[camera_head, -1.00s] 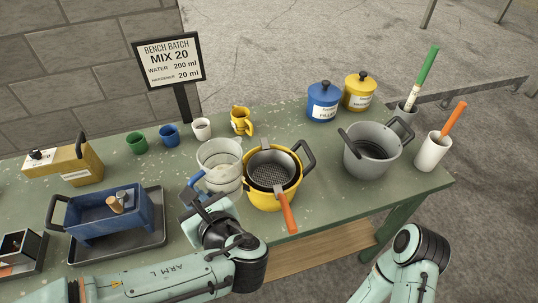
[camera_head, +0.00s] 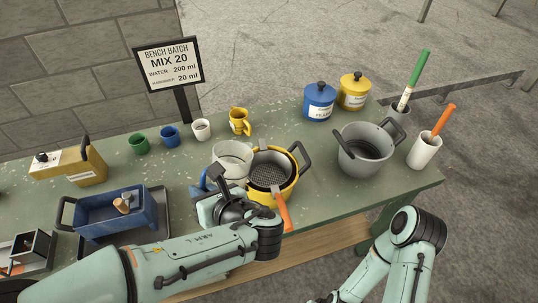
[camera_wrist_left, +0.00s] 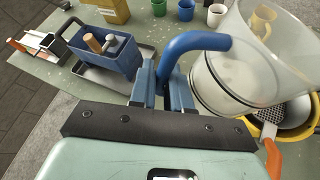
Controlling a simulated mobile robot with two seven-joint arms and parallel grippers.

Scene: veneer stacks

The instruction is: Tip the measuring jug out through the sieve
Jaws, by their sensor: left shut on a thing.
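The clear measuring jug (camera_head: 233,154) with its blue handle is just left of the sieve, its right side overlapping the yellow pot's left edge in the head view. My left gripper (camera_head: 209,187) is shut on the jug's handle, which shows clearly in the left wrist view (camera_wrist_left: 196,42). The jug's lower part is partly hidden by my gripper and wrist. The dark mesh sieve (camera_head: 271,171) with an orange handle rests in the yellow pot (camera_head: 288,188). Its handle points toward me. My right arm shows at lower right, its gripper out of frame.
A grey pot (camera_head: 366,158) stands to the right. Blue (camera_head: 319,104) and yellow (camera_head: 354,94) lidded canisters are behind. Small cups and a yellow jug (camera_head: 239,121) line the back. A blue bin (camera_head: 113,213) on a tray is left. The table's front edge is close.

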